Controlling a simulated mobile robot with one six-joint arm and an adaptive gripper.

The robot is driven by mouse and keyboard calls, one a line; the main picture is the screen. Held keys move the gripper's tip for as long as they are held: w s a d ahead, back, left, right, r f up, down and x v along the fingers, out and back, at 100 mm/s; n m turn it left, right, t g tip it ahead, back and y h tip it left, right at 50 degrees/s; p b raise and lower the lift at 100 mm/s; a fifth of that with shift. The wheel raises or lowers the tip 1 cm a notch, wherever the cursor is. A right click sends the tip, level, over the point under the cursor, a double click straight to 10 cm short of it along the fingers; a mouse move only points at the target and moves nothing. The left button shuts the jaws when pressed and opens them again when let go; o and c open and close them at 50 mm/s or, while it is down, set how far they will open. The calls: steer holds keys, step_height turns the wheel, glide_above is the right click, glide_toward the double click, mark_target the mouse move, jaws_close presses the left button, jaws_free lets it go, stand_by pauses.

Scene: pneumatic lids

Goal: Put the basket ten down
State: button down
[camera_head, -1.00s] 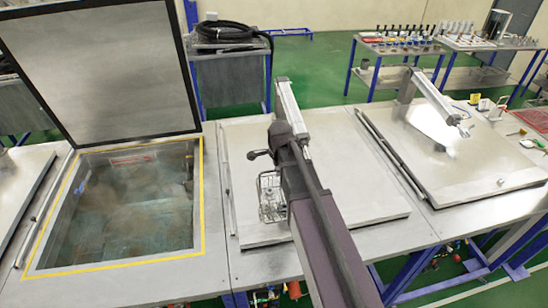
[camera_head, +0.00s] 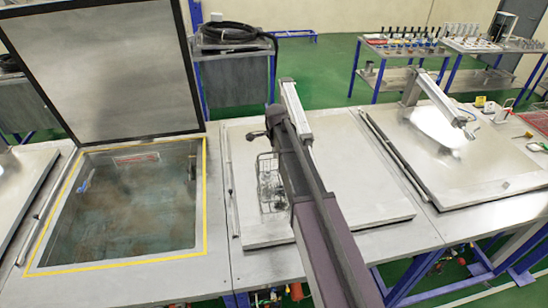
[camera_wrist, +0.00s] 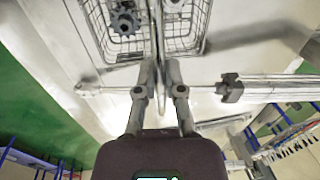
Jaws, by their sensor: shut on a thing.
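The wire basket (camera_head: 272,207) shows just left of my arm in the head view, over the closed middle lid (camera_head: 365,205). In the wrist view the basket (camera_wrist: 108,55) is at the top, with a dark gear-like part (camera_wrist: 125,20) and other metal parts inside. My gripper (camera_wrist: 158,62) is shut on the basket's upright middle piece. In the head view my arm hides the gripper. I cannot tell whether the basket touches the lid.
On the left an open tank (camera_head: 125,215) with a yellow-edged rim holds murky liquid, its lid (camera_head: 110,70) raised. Another closed lid (camera_head: 480,165) lies to the right. Carts with small parts (camera_head: 425,45) stand behind. The middle lid's right part is clear.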

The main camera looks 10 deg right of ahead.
steer(key=f+b, duration=0.2)
steer(key=w+f+b, duration=0.1)
steer(key=shift+w+f+b, duration=0.15)
steer(key=shift+f+b, duration=0.2)
stand_by(0.5)
steer(key=c, duration=0.7)
jaws_free()
steer(key=shift+c, duration=0.2)
steer(key=shift+r, duration=0.2)
steer(key=r+p, duration=0.4)
steer(key=p, duration=0.1)
steer(key=s+r+p, duration=0.1)
steer(key=r+p, duration=0.1)
steer(key=r, duration=0.1)
steer(key=shift+s, duration=0.1)
